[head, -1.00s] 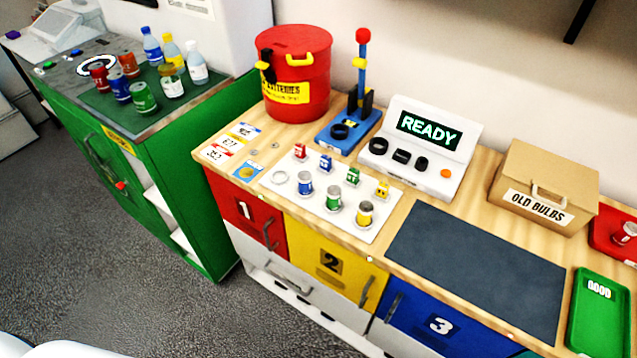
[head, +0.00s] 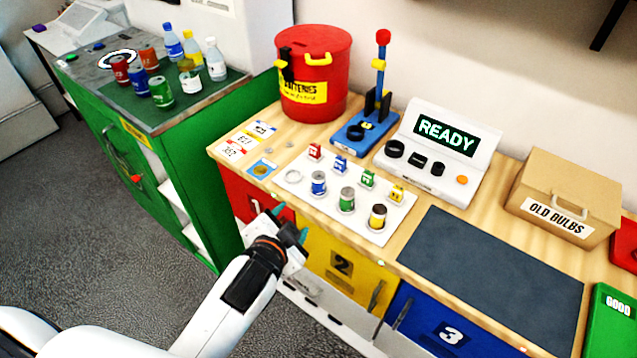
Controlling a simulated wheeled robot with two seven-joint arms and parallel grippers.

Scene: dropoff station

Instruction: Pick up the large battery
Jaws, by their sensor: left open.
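I cannot tell which thing is the large battery. A white board (head: 300,193) on the wooden counter holds three upright cylinders: a blue-banded one (head: 318,183), a green one (head: 347,200) and a yellow and black one (head: 378,217). An empty ring (head: 293,176) is at the board's left end. Small silver discs (head: 290,144) lie left of the board, and a coin-like disc (head: 261,169) lies on a blue card. My left gripper (head: 290,224) is open and appears empty, in front of the counter's front edge, below the board in the picture. My right gripper is out of view.
A red bucket labelled batteries (head: 313,75), a blue stand with a lever (head: 366,130), a READY console (head: 440,150) and an old bulbs box (head: 562,200) stand behind. A dark mat (head: 490,270) is bare. Cans and bottles stand on the green cabinet (head: 190,115).

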